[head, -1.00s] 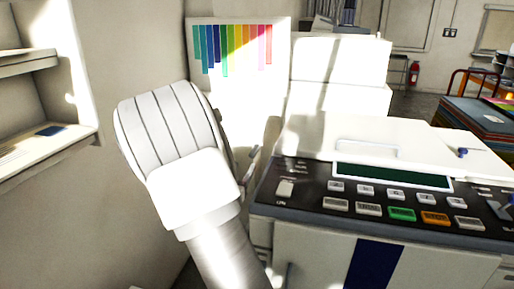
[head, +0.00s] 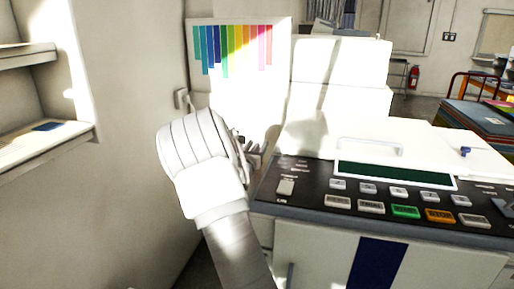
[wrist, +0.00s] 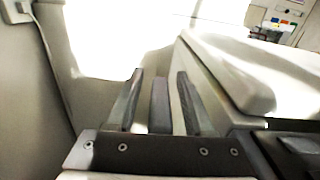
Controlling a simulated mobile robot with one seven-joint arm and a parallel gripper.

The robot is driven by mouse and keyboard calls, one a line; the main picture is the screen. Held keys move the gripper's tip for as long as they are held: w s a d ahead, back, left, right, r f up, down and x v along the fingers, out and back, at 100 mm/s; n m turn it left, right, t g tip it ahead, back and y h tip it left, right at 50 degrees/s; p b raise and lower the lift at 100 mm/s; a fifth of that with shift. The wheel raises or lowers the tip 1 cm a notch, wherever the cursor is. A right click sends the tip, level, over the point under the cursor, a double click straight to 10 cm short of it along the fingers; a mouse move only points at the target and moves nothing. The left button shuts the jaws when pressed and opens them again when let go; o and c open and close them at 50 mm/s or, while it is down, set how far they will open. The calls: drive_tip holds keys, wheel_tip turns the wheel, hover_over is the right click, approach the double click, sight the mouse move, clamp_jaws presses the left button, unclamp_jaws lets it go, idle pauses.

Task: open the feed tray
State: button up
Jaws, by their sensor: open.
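The copier (head: 340,235) stands at the right in the head view, with a dark button panel (head: 300,190) and a white lid (head: 300,137). I cannot clearly make out its feed tray. My gripper (head: 255,152) is beside the copier's left side, partly hidden behind my white wrist. In the wrist view my gripper (wrist: 161,100) is open, with its two dark fingers apart. A dark grey upright bar (wrist: 160,106) shows between them; I cannot tell whether it is a copier part or touches the fingers. The copier's lid edge (wrist: 245,80) is right of the fingers.
A wall (head: 125,130) with shelves (head: 40,140) is at the left. A wall box (head: 182,99) and a colour chart (head: 235,45) are behind my gripper. White boxes (head: 340,75) stand behind the copier. A narrow gap lies between wall and copier.

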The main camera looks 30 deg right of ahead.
clamp_jaws()
idle(1.4)
